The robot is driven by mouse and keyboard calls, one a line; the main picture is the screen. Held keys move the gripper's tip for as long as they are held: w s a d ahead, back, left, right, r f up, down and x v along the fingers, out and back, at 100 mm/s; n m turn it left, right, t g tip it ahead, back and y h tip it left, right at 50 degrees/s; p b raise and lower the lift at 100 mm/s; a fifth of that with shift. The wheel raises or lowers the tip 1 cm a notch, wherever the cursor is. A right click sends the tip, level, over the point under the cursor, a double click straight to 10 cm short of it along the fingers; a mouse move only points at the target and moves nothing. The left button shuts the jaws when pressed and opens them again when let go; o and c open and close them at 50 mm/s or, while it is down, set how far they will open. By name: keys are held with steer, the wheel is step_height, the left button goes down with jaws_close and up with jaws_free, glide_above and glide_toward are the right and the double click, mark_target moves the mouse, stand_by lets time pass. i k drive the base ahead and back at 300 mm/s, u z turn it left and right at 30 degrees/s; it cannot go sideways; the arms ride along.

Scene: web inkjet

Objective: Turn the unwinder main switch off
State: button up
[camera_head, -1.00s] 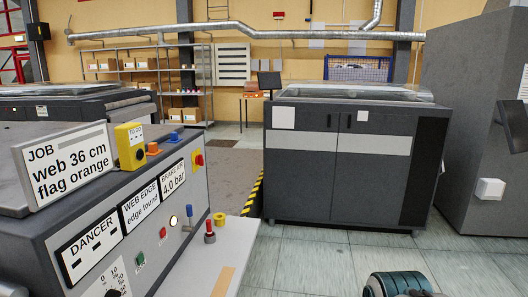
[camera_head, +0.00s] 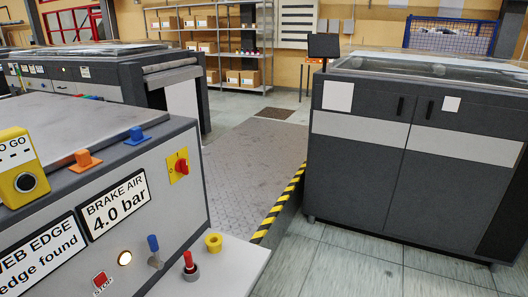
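A red rotary switch (camera_head: 182,166) on a yellow plate sits on the end of the grey unwinder cabinet's front panel (camera_head: 195,210), at the left of the head view. Its knob is too small for me to tell its setting for certain. To its left on the same panel is a "BRAKE AIR 4.0 bar" label (camera_head: 116,203). My gripper is not in view.
A white ledge (camera_head: 225,265) juts out below the panel, by a red-topped post (camera_head: 190,265) and a yellow ring (camera_head: 214,243). A lit lamp (camera_head: 125,258) and a red stop button (camera_head: 102,282) are lower left. Right stands a dark cabinet (camera_head: 390,190); open floor (camera_head: 330,265) lies between.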

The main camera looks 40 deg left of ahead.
mark_target(180, 166)
steer(key=u, duration=0.65)
steer(key=i, duration=1)
steer(key=u, duration=0.95)
steer(key=i, duration=0.2)
steer(key=u, duration=0.25)
